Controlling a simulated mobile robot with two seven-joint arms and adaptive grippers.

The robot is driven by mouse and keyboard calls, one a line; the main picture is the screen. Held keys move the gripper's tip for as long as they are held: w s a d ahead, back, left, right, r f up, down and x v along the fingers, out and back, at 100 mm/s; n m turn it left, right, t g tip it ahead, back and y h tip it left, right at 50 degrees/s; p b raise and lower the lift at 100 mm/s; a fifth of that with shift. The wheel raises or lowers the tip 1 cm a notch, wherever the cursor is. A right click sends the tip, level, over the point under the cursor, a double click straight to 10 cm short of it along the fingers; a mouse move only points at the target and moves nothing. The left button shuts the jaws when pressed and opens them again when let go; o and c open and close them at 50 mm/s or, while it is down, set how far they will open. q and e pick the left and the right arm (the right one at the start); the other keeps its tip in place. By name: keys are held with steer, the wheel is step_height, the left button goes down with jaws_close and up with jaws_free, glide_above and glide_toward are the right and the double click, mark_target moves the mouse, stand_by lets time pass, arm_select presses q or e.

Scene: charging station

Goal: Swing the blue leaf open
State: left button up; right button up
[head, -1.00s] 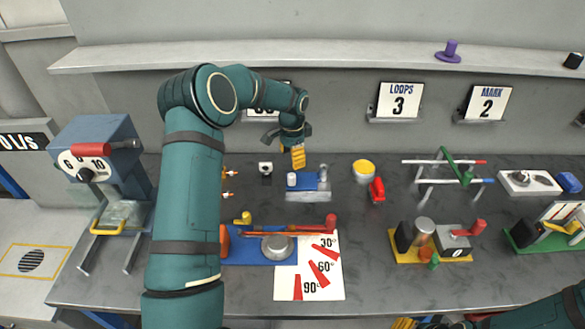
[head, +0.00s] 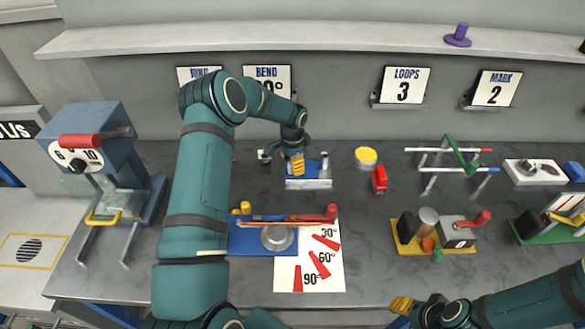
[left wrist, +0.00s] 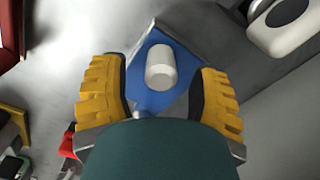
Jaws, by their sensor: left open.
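The blue leaf (head: 312,168) lies on a small grey block (head: 310,184) at the middle back of the bench. A white cylindrical knob (left wrist: 159,66) stands on the leaf, which also shows in the left wrist view (left wrist: 152,99). My left gripper (head: 297,164) is just above the leaf, pointing down. Its yellow fingers (left wrist: 160,92) are open, one on each side of the knob and apart from it. In the head view the gripper hides the knob and part of the leaf. My right gripper (head: 402,304) is low at the bench's front edge, away from the leaf; its opening is unclear.
A yellow-topped cylinder (head: 366,156) and a red object (head: 379,179) stand right of the block. A rack (head: 452,162) stands farther right. Bare bench lies between.

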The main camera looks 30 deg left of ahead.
arm_select(q)
steer(key=shift+f, duration=1.2)
steer(key=shift+c, duration=0.4)
jaws_close()
